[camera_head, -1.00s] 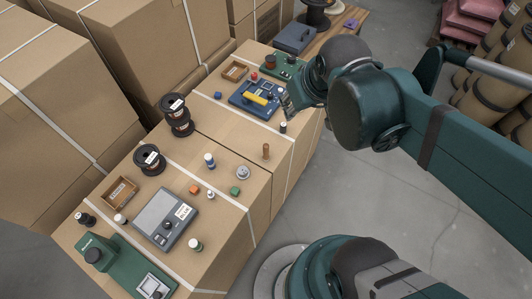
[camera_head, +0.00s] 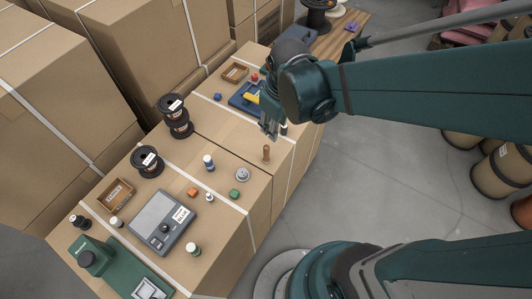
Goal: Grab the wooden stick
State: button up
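The wooden stick (camera_head: 266,153) is a short brown peg standing upright on the cardboard box surface, near its right edge. My gripper (camera_head: 270,131) points down just above and behind the stick in the picture, with a small visible gap between them. Its fingers are small and dark here, so their opening is unclear. The stick still stands on the box, and its top is in view.
A grey scale (camera_head: 162,222) and black spools (camera_head: 147,160) stand further left. A blue device (camera_head: 245,100) is partly hidden behind my arm.

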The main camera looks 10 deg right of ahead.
aim_at(266, 147)
jog(key=a+f+n, duration=0.1)
jog(key=f, duration=0.2)
jog(key=a+f+n+g+b, duration=0.1)
jog(key=f, duration=0.2)
jog(key=a+f+n+g, duration=0.1)
jog(key=f, duration=0.2)
jog(key=shift+w, duration=0.25)
jog(key=shift+f+b, duration=0.55)
jog(key=shift+f, duration=0.7)
jog(key=shift+f, duration=0.1)
jog(key=shift+w+d+f+b, duration=0.1)
jog(key=shift+f+b, duration=0.7)
jog(key=shift+f, duration=1.7)
jog(key=c, duration=1)
